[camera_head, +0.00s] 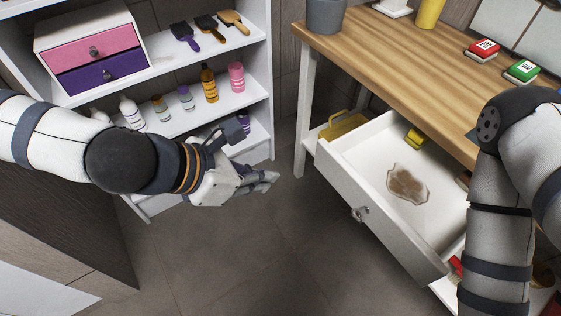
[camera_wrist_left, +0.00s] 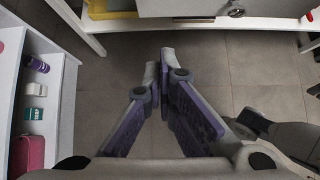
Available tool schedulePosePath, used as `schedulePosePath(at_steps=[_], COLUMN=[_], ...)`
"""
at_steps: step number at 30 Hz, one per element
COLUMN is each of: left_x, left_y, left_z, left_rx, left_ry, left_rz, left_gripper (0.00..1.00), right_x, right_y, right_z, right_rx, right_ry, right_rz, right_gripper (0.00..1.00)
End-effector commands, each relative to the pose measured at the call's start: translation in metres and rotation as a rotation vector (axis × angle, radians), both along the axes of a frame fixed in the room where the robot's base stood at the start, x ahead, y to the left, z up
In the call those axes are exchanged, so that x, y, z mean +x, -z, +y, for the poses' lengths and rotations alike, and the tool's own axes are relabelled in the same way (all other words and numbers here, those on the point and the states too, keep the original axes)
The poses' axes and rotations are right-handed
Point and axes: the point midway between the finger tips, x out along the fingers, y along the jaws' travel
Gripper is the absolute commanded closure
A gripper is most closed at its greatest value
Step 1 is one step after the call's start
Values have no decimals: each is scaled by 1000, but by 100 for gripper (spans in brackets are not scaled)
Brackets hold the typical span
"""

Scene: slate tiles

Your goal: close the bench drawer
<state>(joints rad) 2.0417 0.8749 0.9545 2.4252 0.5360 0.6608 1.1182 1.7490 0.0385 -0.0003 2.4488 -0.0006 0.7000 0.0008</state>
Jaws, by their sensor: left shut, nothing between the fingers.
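The white bench drawer (camera_head: 338,183) is pulled out from under the wooden-topped bench (camera_head: 400,75). Its front has a round metal knob (camera_head: 360,213), and the knob also shows at the top of the left wrist view (camera_wrist_left: 235,10). Inside the drawer lie a brown-edged translucent piece (camera_head: 407,184) and a small yellow object (camera_head: 416,138). My left gripper (camera_head: 272,178) is shut and empty, in the air to the left of the drawer front and apart from it. My right arm comes down over the drawer's right side; its gripper is out of the frame.
A white shelf unit (camera_head: 268,60) with bottles, brushes and a pink-and-purple drawer box (camera_head: 98,52) stands at the left. A red item (camera_head: 483,49), a green item (camera_head: 523,70) and a grey pot (camera_head: 325,15) are on the bench. The tiled floor (camera_head: 250,250) before the drawer is clear.

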Motion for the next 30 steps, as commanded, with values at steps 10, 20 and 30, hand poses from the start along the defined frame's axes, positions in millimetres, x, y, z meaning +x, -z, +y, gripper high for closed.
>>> schedulePosePath(at_steps=[10,20,30], left_x=[27,61,72], left_y=[39,64,64], left_z=[-31,-73,-87], left_rx=[-22,-20,-19], left_ry=[-26,-24,-25], left_rz=[13,0,0], left_gripper=[100,100,100], right_x=[-18,-24,-24], right_y=[18,25,25], right_z=[0,0,0], right_rx=[0,0,0], right_ry=[-2,-3,-3], right_rz=[61,82,81], right_gripper=[60,60,60])
